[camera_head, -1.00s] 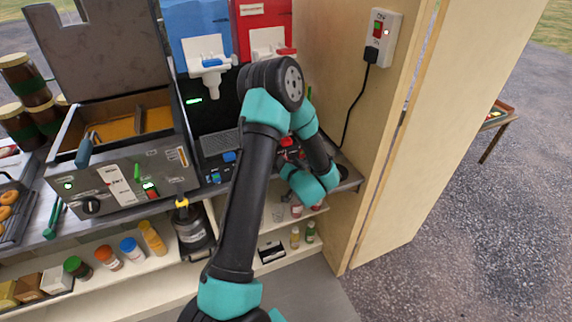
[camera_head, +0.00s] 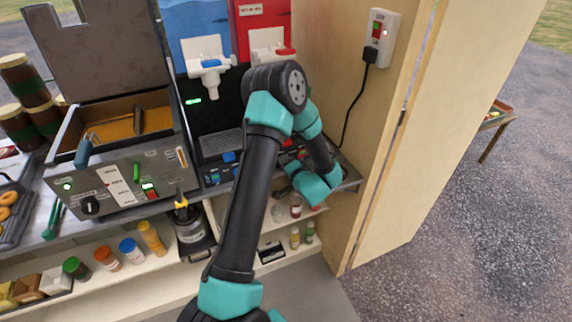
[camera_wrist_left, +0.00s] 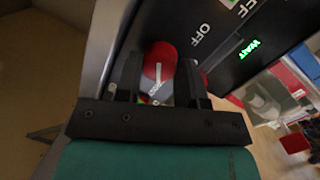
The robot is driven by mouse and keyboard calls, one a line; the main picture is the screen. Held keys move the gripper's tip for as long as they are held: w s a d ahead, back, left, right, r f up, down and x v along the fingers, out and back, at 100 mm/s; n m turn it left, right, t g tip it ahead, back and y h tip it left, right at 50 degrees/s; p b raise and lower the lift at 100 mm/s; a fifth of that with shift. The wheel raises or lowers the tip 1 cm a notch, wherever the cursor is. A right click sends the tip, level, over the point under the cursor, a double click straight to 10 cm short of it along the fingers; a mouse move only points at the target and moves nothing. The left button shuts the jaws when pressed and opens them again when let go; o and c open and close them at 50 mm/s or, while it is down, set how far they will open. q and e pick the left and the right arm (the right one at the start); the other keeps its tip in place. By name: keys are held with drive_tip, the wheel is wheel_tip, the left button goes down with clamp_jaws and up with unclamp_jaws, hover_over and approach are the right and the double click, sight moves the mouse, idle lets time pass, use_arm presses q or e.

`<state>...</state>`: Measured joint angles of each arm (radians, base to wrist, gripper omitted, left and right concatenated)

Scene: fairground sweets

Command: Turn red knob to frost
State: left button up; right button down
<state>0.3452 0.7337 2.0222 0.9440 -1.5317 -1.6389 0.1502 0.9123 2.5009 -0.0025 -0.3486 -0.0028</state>
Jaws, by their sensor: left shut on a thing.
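The red knob (camera_wrist_left: 158,58) shows in the left wrist view with a white pointer line, between the two dark fingers of my left gripper (camera_wrist_left: 160,80). The gripper is shut on it. The pointer runs roughly up the picture, tilted slightly. The dark panel beside the knob (camera_wrist_left: 225,55) carries a white "OFF" and part of another word, plus a green lit "WAIT". In the head view my left gripper (camera_head: 288,158) is at the right end of the machine front, where my own arm hides much of the knob area. My right gripper is not in view.
A wooden wall (camera_head: 330,60) with a socket and black cord (camera_head: 370,55) stands close right of my arm. The blue tank (camera_head: 200,35) and red tank (camera_head: 262,30) have taps above. A fryer (camera_head: 125,165) stands left; bottles and jars fill the shelf below.

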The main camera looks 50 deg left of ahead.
use_arm(q)
drive_tip(key=o, duration=0.6)
drive_tip(key=shift+o, duration=0.2)
drive_tip(key=v, duration=1.7)
drive_tip(key=shift+d, duration=0.25)
drive_tip(key=shift+f, duration=0.1)
